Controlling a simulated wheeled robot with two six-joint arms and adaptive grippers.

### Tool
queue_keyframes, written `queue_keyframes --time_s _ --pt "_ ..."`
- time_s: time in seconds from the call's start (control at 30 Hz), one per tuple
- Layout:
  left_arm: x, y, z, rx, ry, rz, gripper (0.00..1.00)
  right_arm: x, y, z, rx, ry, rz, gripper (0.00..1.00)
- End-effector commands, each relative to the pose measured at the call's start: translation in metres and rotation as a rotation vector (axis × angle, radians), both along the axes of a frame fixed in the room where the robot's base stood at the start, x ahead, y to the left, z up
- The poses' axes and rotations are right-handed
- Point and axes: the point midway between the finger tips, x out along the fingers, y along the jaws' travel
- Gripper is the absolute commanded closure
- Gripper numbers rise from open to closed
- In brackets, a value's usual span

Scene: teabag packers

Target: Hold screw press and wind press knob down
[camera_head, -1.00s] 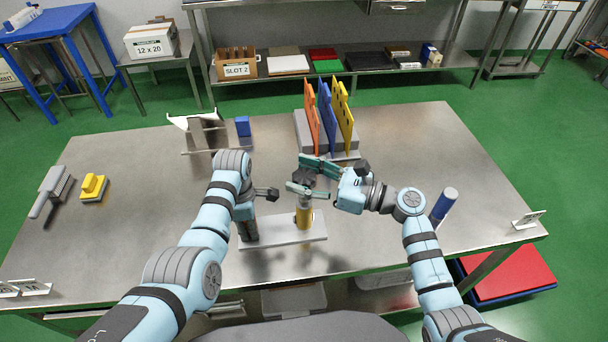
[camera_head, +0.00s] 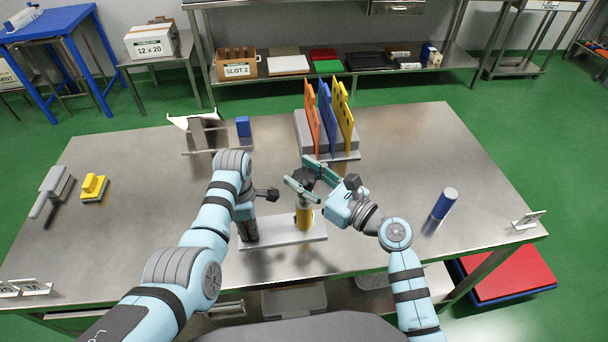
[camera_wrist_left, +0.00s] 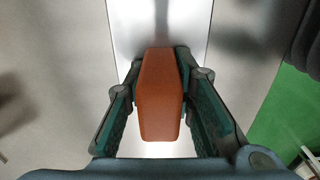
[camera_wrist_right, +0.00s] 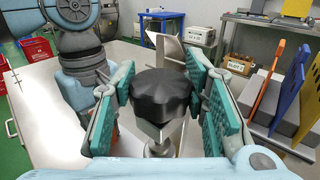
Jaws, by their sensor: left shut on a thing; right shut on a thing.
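The screw press stands near the table's front middle, with a pale base plate (camera_head: 285,232) and a yellow cylinder (camera_head: 303,217). Its black lobed knob (camera_wrist_right: 160,95) fills the middle of the right wrist view, above a metal shaft. My right gripper (camera_head: 301,176) is shut on the knob, one finger pad on each side of it. My left gripper (camera_wrist_left: 160,98) is shut on an orange-brown grip of the press (camera_wrist_left: 160,95), which stands between its pads. In the head view that grip is mostly hidden by my left gripper and wrist.
Orange, blue and yellow upright boards (camera_head: 325,115) stand in a grey rack behind the press. A blue cylinder with a white top (camera_head: 444,204) stands to the right. A small blue box (camera_head: 243,126) is at the back.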

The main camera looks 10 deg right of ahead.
Motion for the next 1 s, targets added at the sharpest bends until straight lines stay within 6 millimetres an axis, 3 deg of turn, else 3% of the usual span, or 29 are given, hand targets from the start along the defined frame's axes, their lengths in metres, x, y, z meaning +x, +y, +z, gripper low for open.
queue_keyframes --time_s 0.4,0.87,0.9,1.0 --pt "0.0 -0.0022 0.0006 -0.005 0.0 -0.002 1.0 -0.0009 0.0 -0.0017 0.001 0.005 -0.186 0.88" --pt "0.0004 -0.0021 0.0007 -0.005 -0.002 -0.001 1.0 -0.0007 -0.0009 -0.0008 0.0 0.003 -0.205 0.88" --pt "0.0004 -0.002 0.0007 -0.004 -0.002 -0.001 1.0 -0.0007 -0.0009 -0.0008 0.0 0.003 -0.204 0.55" --pt "0.0004 -0.0018 0.0007 -0.004 -0.002 -0.001 1.0 -0.0006 -0.0009 -0.0006 -0.001 0.002 -0.204 0.39"
